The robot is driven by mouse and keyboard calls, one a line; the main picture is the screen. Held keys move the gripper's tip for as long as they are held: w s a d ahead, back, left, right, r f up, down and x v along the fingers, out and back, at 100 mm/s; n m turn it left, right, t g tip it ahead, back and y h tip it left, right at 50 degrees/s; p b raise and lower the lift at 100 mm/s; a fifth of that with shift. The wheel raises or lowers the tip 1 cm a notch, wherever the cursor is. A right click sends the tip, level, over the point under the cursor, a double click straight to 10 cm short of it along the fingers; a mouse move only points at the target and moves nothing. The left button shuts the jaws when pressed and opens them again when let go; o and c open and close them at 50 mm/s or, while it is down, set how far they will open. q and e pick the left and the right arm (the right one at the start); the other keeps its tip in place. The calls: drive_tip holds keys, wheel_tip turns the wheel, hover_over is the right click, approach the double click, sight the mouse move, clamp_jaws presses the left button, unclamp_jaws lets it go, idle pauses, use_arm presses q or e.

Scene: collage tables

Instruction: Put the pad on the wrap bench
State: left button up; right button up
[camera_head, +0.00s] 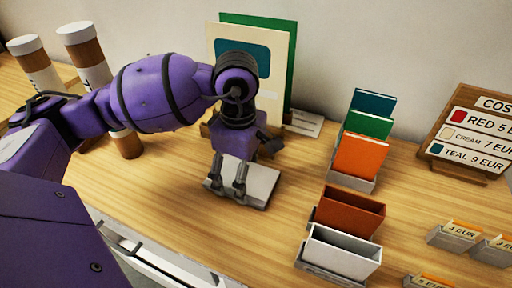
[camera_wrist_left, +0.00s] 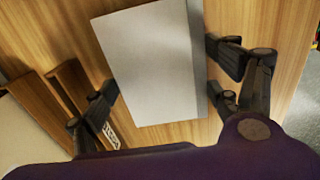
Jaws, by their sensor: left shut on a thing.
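A flat whitish-grey pad (camera_head: 262,182) is at my left gripper (camera_head: 240,188) in the head view, over the wooden bench top (camera_head: 215,242). In the left wrist view the pad (camera_wrist_left: 155,60) lies between the two dark fingers of the left gripper (camera_wrist_left: 165,95), which are shut on its sides. I cannot tell whether the pad touches the wood. The gripper hides part of the pad in the head view. My right gripper is not in view.
Card holders with blue, green and orange cards (camera_head: 362,155) stand right of the gripper, with a brown box (camera_head: 348,212) and a white box (camera_head: 342,252) in front. A price board (camera_head: 470,132) is at the right. Cream and green boards (camera_head: 278,75) stand behind. Brown-and-white cylinders (camera_head: 85,55) are at the left.

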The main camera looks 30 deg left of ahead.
use_arm(q)
drive_tip(key=shift+f, duration=0.1)
drive_tip(key=shift+f, duration=0.15)
drive_tip(key=o, duration=0.8)
drive_tip(key=shift+f, duration=0.1)
drive_tip(key=o, duration=0.5)
drive_tip(key=shift+c, duration=0.2)
drive_tip(key=shift+r, duration=0.4)
wheel_tip(320, 180, up, 12)
drive_tip(key=shift+f, duration=0.1)
